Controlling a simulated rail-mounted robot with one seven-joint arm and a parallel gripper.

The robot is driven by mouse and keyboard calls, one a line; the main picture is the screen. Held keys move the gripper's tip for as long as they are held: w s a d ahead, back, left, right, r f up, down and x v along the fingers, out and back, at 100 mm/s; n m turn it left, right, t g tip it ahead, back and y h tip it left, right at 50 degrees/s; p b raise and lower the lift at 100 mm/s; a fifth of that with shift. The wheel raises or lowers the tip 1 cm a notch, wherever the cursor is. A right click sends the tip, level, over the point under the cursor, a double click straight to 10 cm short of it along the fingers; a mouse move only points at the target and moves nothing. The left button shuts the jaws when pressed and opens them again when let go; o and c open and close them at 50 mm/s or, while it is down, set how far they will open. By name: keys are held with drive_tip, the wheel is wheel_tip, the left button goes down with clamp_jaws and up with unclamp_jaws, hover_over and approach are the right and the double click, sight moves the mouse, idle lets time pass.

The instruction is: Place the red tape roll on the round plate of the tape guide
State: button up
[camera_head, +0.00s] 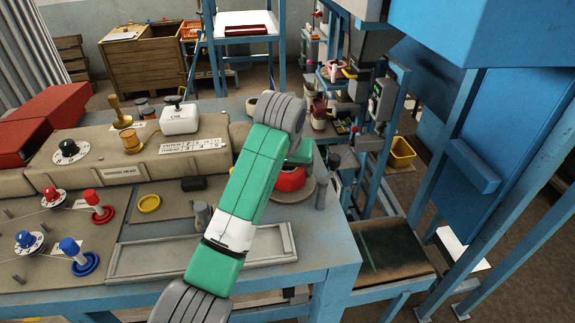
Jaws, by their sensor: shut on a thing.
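The red tape roll (290,181) shows partly behind my green arm, near the right end of the blue table. My gripper (299,160) is directly above it, shut on the roll; the fingertips are mostly hidden by my arm. The brownish round plate of the tape guide (306,191) shows as a rim around and below the roll. I cannot tell whether the roll touches the plate. A grey upright post (320,190) stands just right of the plate.
A beige sewing head (75,160) with dials fills the table's left. Red and blue spools (96,205) stand on the front-left board. An empty shallow tray (140,262) lies along the front edge. A blue rack with machine parts (385,110) stands beyond the right end.

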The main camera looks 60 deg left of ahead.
drive_tip(key=shift+f, duration=0.15)
drive_tip(key=o, duration=0.9)
drive_tip(key=shift+o, duration=0.2)
drive_tip(key=v, duration=1)
drive_tip(key=shift+s+a+r+p, duration=0.1)
drive_tip(key=shift+r+p, duration=0.2)
drive_tip(key=shift+r, duration=0.1)
drive_tip(key=shift+s+d+r+b, duration=0.1)
drive_tip(key=shift+d+r+b, duration=0.35)
drive_tip(key=shift+r, duration=0.25)
